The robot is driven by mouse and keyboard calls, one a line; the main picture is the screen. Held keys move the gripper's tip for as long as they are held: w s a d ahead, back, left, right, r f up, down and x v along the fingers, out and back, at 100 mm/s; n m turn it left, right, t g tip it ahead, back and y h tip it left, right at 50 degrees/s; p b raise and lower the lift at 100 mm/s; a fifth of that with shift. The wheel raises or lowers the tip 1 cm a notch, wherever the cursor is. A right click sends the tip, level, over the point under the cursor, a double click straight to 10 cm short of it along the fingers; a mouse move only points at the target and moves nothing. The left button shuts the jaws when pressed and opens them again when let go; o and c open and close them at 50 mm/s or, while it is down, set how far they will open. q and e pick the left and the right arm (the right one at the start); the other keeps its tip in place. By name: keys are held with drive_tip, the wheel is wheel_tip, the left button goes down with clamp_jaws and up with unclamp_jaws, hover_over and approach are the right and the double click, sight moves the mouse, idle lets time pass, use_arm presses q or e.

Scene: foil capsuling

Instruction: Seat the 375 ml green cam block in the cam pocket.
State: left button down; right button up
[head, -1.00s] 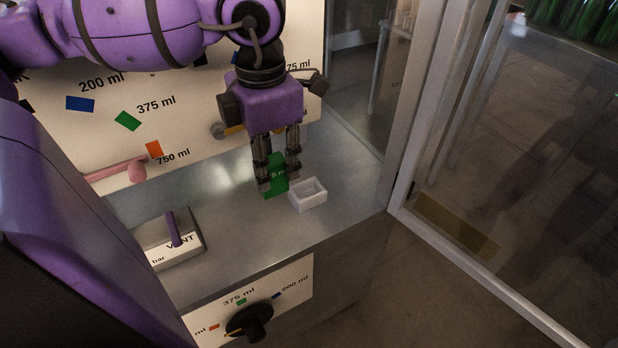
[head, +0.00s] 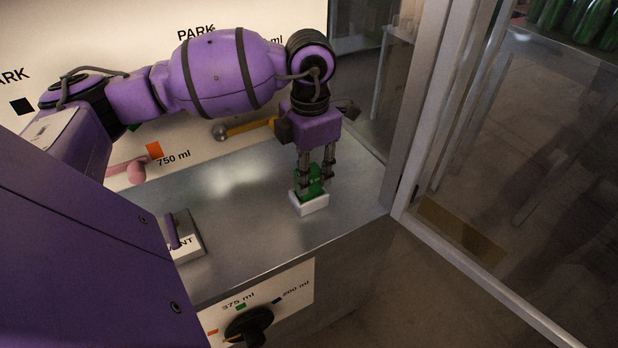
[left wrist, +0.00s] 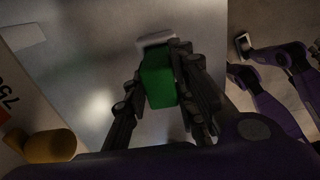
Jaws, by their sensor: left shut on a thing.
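The green cam block (head: 312,176) is held between the fingers of my left gripper (head: 316,182), which points down in the head view. The white cam pocket (head: 312,205) is a small open box on the metal counter, directly below the block. The block's lower end meets the pocket's opening in the picture, and I cannot tell how deep it sits. In the left wrist view the green block (left wrist: 157,80) is between the two dark fingers, and it hides part of the white pocket (left wrist: 156,40). My right gripper is not in view.
The steel counter (head: 250,215) is clear around the pocket. A vent block with a purple handle (head: 174,232) stands at left. Behind are a labelled panel, a pink lever (head: 127,172) and a yellow lever (head: 250,129). A glass door frame (head: 420,130) stands at right; a black knob (head: 250,326) is in front.

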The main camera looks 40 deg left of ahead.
sight(309, 169)
use_arm(q)
wheel_tip(309, 169, down, 2)
drive_tip(key=c, duration=1.5)
unclamp_jaws()
drive_tip(key=shift+s, duration=0.1)
drive_tip(key=shift+o, duration=0.2)
drive_tip(key=shift+r, duration=0.1)
wheel_tip(309, 169, up, 12)
